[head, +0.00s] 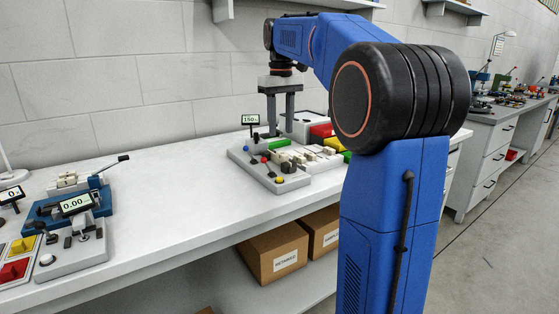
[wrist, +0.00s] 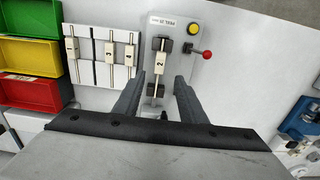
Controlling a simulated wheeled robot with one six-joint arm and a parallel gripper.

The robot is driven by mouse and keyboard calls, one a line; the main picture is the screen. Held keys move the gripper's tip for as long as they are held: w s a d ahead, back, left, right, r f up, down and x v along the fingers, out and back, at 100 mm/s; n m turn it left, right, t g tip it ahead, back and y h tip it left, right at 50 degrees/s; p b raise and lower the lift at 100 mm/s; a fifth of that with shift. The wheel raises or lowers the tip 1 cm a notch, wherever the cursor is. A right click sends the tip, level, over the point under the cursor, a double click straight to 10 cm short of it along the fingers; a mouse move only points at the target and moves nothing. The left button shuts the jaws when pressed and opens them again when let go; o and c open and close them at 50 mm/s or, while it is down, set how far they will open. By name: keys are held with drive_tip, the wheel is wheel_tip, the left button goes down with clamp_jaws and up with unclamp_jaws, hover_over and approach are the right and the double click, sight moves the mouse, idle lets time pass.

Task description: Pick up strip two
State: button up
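In the wrist view, a pale strip (wrist: 160,62) with a dark mark that looks like a 2 sits in dark holders on a grey fixture (wrist: 186,50). My gripper (wrist: 159,82) is open, with one finger on each side of the strip and a visible gap to it. The gripper points down at the fixture. In the head view my gripper (head: 281,130) hangs over the grey machine base on the white bench. The strip is too small to tell apart there.
Left of the fixture in the wrist view, a white rack (wrist: 90,72) holds several numbered strips. Green, yellow and red bins (wrist: 28,60) stand beyond it. The fixture has a red-knobbed lever (wrist: 207,54) and a yellow button (wrist: 194,29). A blue-grey tester (head: 75,235) stands at the left.

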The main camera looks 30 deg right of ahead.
sight(282, 153)
wheel_tip(282, 153, down, 5)
drive_tip(key=shift+r, duration=0.15)
drive_tip(key=shift+s+f, duration=0.15)
drive_tip(key=shift+f, duration=1.15)
drive_tip(key=shift+s+f, duration=0.1)
drive_tip(key=shift+f, duration=1.15)
drive_tip(key=shift+c, duration=0.7)
clamp_jaws()
